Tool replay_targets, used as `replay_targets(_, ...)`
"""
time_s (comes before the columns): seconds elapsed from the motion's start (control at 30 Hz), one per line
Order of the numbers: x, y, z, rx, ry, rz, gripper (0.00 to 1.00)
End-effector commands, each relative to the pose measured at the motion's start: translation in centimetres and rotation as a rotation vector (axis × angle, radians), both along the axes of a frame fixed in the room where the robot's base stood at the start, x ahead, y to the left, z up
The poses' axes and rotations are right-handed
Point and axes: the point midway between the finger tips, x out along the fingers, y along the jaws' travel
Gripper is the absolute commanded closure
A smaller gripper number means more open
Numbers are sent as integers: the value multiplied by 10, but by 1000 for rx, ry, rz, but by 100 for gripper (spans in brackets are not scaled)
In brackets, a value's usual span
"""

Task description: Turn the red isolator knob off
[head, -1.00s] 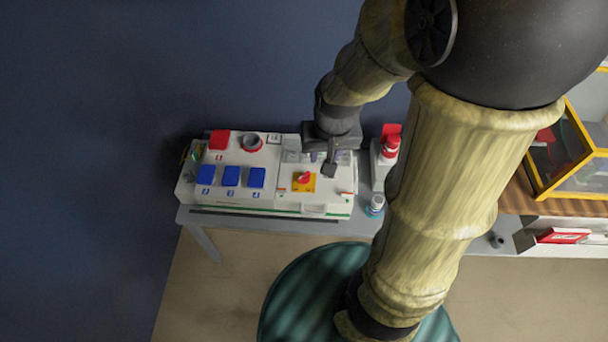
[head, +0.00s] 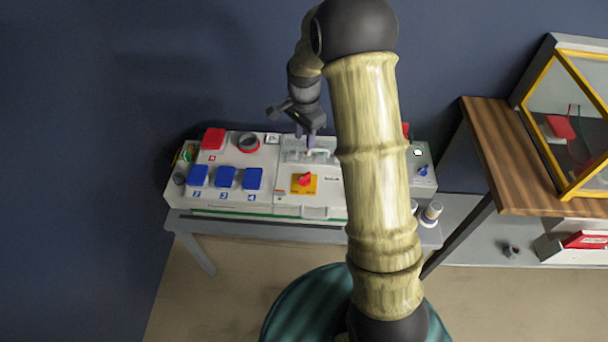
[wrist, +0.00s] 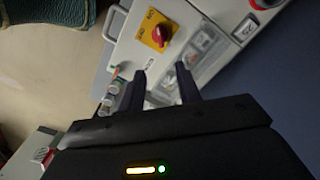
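The red isolator knob (head: 304,180) sits on a yellow square plate (head: 313,188) on the front of the white socket box (head: 262,205). It also shows in the wrist view as a red knob (wrist: 160,37) on its yellow plate, marked with ON lettering. My gripper (head: 306,140) is above the back part of the box, behind the knob and apart from it. In the wrist view the two fingers (wrist: 162,84) are spread with a gap and nothing held between them. The knob lies beyond the fingertips.
Blue covers (head: 226,178), a red cover (head: 213,139) and a red ring (head: 248,143) stand on the box's left half. A clear-covered section (wrist: 204,45) lies near the fingers. A grey box (head: 422,172) is at right, partly behind my arm. A wooden table (head: 520,170) stands further right.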

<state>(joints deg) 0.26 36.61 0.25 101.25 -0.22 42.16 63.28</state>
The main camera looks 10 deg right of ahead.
Motion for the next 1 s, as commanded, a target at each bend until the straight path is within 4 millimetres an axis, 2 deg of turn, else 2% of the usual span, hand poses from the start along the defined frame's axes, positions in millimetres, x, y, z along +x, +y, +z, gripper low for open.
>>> replay_targets(0.17,0,0,-8,0,1,1,66)
replay_targets(0.27,-1,0,-19,0,4,1,66)
replay_targets(1.0,-2,1,-148,0,4,5,66)
